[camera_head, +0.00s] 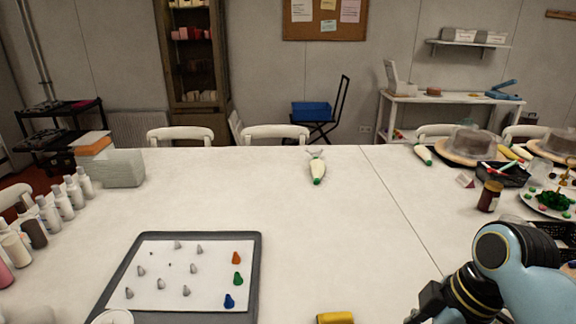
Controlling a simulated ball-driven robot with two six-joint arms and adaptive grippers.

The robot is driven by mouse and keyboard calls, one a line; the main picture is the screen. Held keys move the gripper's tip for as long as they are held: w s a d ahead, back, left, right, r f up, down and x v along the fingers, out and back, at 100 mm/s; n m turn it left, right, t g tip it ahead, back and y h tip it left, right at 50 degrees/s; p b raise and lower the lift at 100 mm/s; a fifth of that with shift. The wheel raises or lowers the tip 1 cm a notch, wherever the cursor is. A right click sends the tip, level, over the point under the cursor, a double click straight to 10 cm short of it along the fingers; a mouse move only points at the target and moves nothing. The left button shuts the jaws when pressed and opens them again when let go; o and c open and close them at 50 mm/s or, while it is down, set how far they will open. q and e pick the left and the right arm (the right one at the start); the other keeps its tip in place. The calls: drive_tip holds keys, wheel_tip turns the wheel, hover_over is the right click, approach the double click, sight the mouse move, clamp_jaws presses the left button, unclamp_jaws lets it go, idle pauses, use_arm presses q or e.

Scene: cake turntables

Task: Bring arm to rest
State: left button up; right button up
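My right arm comes in at the lower right, with light blue links and black joints. The dark end of it, the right gripper (428,304), shows only in part at the bottom edge, and its fingers cannot be made out. No held object is visible there. My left arm and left gripper are out of view. A small yellow object (335,318) lies at the bottom edge, left of the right gripper and apart from it.
A dark-rimmed tray (253,270) with grey and coloured piped shapes lies at front left. Several bottles (62,203) line the left edge. A piping bag (316,170) lies at back centre. Turntables (472,146), a jar (489,196) and a plate crowd the right. The middle table is clear.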

drive_tip(key=s+d+r+m+t+h, duration=0.1)
drive_tip(key=s+d+r+m+h, duration=0.1)
drive_tip(key=s+d+r+m, duration=0.4)
drive_tip(key=s+d+r+m+t+h, duration=0.2)
drive_tip(key=s+r+m, duration=0.1)
drive_tip(key=s+m, duration=0.5)
drive_tip(key=s+d+f+g+b, duration=0.15)
drive_tip(key=f+b, duration=0.45)
drive_tip(key=f, duration=1.5)
drive_tip(key=s+d+f+b, duration=0.15)
drive_tip(key=f+b, duration=0.45)
drive_tip(key=f, duration=1.5)
use_arm(q)
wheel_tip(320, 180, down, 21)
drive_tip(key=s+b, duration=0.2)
drive_tip(key=b, duration=0.6)
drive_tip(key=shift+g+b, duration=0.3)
drive_tip(key=shift+b, duration=0.05)
use_arm(e)
drive_tip(key=s+f+g, duration=0.1)
drive_tip(key=s+f, duration=1.7)
drive_tip(key=f, duration=0.3)
drive_tip(key=shift+s+f, duration=0.15)
drive_tip(key=shift+f, duration=0.25)
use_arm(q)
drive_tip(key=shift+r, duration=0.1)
use_arm(e)
drive_tip(key=shift+d+g, duration=0.1)
drive_tip(key=shift+g, duration=0.15)
